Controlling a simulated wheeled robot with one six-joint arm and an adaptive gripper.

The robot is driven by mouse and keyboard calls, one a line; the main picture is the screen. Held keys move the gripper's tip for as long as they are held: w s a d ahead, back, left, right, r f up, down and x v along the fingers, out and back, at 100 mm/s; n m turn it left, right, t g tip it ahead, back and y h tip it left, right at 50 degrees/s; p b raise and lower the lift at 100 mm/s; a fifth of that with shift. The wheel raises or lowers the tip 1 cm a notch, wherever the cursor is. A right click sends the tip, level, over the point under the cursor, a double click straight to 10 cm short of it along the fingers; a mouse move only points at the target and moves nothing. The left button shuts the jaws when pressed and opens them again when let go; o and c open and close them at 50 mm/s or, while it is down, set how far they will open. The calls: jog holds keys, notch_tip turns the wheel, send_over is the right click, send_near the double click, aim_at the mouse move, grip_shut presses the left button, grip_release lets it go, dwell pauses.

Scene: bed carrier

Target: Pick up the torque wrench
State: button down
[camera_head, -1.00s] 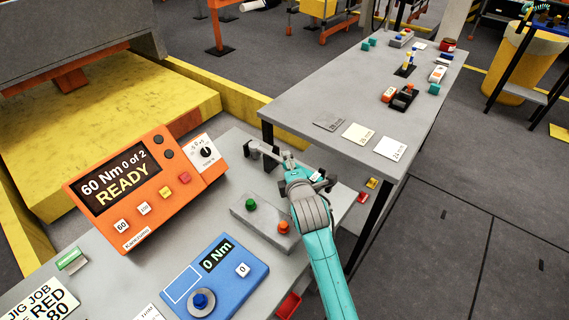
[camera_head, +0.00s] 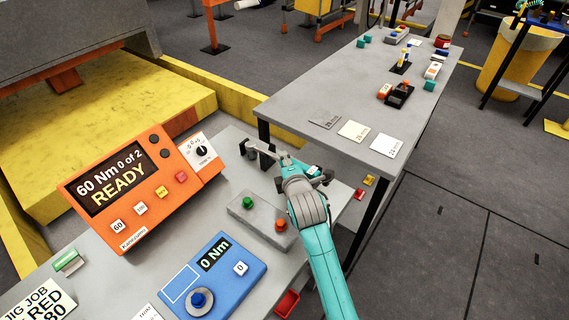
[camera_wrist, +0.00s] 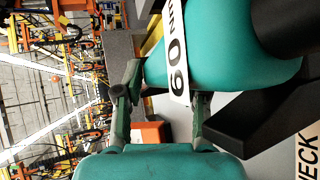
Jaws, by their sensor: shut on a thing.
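The torque wrench shows in the wrist view as a thick teal body (camera_wrist: 225,50) with a white "60 Nm" label, lying across my gripper's fingers. My gripper (camera_wrist: 160,105) is shut on it. In the head view my gripper (camera_head: 308,180) is at the far right edge of the near bench, beside a dark bracket (camera_head: 266,153). Little of the wrench shows there, mostly hidden by my gripper and arm. I cannot tell whether the wrench still touches its support.
An orange controller (camera_head: 150,190) reading "READY", a grey box with green and orange buttons (camera_head: 262,216) and a blue "0 Nm" tester (camera_head: 215,275) stand on the near bench. A second grey table (camera_head: 300,105) is beyond, with small parts and cards.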

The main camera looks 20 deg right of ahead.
notch_tip(320, 180, up, 18)
jog(key=shift+f, duration=0.25)
dwell(0.7)
